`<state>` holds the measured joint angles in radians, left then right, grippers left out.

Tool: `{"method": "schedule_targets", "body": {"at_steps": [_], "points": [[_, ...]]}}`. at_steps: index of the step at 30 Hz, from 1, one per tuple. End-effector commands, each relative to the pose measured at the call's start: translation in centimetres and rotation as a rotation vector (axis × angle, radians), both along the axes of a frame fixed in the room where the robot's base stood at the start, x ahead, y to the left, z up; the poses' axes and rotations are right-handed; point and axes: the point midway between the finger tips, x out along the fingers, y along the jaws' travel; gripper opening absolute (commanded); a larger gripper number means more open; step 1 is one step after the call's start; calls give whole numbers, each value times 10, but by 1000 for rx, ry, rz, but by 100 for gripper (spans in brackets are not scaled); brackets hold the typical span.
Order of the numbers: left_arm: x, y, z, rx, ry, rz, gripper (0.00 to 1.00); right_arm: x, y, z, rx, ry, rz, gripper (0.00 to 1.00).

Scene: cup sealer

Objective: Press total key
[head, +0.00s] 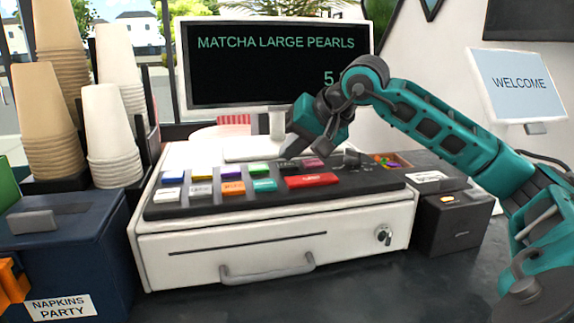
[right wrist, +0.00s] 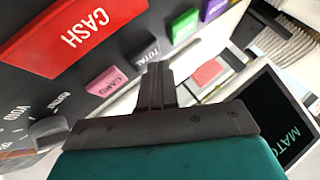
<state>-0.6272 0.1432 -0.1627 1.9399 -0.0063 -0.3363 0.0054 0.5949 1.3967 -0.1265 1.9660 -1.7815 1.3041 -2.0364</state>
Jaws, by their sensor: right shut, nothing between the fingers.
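The total key (right wrist: 139,50) is a dark key lettered TOTAL, between the pink CARD key (right wrist: 105,82) and a green key (right wrist: 184,25) in the right wrist view. In the head view it lies in the back row of the register's key panel (head: 215,207), mostly behind my right gripper (head: 293,152). My right gripper is shut and empty. It points down at this back row, and its fingertips (right wrist: 157,66) show right beside the total key in the right wrist view. I cannot tell whether they touch it.
The large red CASH key (head: 312,181) lies in front of the total key. The register screen (head: 278,65) behind reads MATCHA LARGE PEARLS. Cup stacks (head: 113,130) and a napkin box (head: 65,250) stand left; a small dark box (head: 455,220) stands right.

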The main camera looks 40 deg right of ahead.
Motion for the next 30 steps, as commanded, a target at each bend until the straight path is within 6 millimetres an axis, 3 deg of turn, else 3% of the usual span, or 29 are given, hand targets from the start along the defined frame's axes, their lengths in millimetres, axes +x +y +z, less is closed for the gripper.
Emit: {"method": "schedule_targets", "body": {"at_steps": [30], "points": [[2,0,-7,0,-6,0,100,0,0,-10,0,2,1,0]]}}
